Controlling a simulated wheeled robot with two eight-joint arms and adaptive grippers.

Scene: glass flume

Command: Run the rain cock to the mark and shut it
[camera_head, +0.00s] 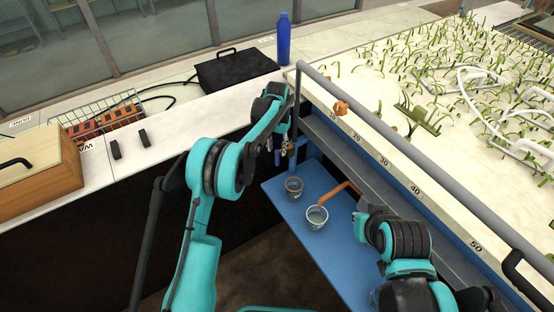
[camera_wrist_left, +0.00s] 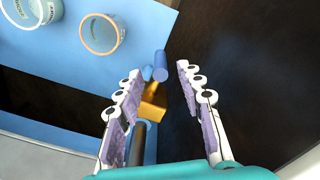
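In the left wrist view a brass cock (camera_wrist_left: 153,105) with a blue cylindrical end (camera_wrist_left: 160,66) shows beyond and between my left gripper's fingers. My left gripper (camera_wrist_left: 158,82) is open, its two fingers well apart. In the head view my left gripper (camera_head: 281,148) hangs at the near corner of the flume (camera_head: 312,88), and the cock is hard to make out behind it. My right arm reaches in at the lower right; its wrist (camera_head: 380,212) is near the copper-coloured spout (camera_head: 343,190), and its fingers are hidden. I cannot tell which mark is the task's mark.
An orange clip (camera_head: 341,107) sits on the flume's edge by the numbers. A blue bottle (camera_head: 284,40), black case (camera_head: 235,68) and wooden box (camera_head: 40,170) stand on the bench.

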